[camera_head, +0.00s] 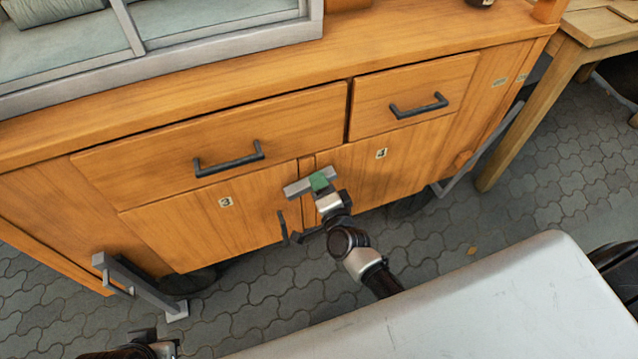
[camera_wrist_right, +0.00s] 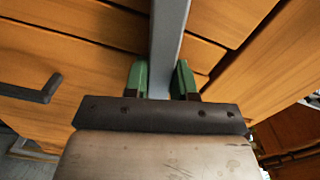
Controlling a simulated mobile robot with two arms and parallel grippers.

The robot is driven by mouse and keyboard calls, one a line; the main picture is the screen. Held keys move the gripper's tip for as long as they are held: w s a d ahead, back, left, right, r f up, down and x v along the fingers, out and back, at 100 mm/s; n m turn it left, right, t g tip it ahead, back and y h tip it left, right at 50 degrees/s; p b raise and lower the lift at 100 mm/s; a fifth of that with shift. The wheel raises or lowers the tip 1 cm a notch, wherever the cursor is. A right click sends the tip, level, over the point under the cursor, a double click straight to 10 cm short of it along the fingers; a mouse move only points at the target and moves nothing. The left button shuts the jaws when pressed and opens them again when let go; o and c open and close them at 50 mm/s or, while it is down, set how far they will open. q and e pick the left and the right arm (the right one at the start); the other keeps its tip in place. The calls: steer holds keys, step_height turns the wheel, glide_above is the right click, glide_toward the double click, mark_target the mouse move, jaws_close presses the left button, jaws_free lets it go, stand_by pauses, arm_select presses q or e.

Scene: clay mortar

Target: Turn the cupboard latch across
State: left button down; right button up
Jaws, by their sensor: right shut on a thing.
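The cupboard latch is a grey bar (camera_head: 298,188) near the top of the seam between door 3 (camera_head: 185,232) and door 4 (camera_head: 405,158). It lies across the seam, nearly level in the head view. My right gripper (camera_head: 320,182) has green finger pads and is shut on the latch near its right end. In the right wrist view the bar (camera_wrist_right: 170,45) runs between the two green fingers of this gripper (camera_wrist_right: 161,78). The latch's pivot is hidden. My left gripper (camera_head: 145,340) shows only partly at the bottom left, and its jaws are unclear.
Dark handles sit on the wide drawer (camera_head: 228,160) and the small drawer (camera_head: 418,105). A dark door handle (camera_head: 283,228) hangs just left of my right gripper. A wooden table (camera_head: 590,35) stands at the right. Grey paving (camera_head: 265,300) lies open before the cupboard.

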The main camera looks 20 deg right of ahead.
arm_select(q)
steer(key=shift+w+d+f+t+b, duration=0.1)
steer(key=shift+w+f+t+b, duration=0.2)
steer(key=shift+w+f+b, duration=0.1)
arm_select(e)
steer(key=shift+f+m, duration=0.15)
steer(key=shift+m, duration=0.65)
steer(key=shift+f+m, duration=0.15)
steer(key=shift+m, duration=0.65)
steer(key=o, duration=0.9)
arm_select(q)
steer(key=shift+s+r+p, duration=0.4)
steer(key=shift+r+p, duration=0.2)
steer(key=shift+p, duration=0.1)
arm_select(e)
steer(key=s, duration=1)
steer(key=shift+s+d, duration=0.25)
steer(key=shift+s, duration=0.15)
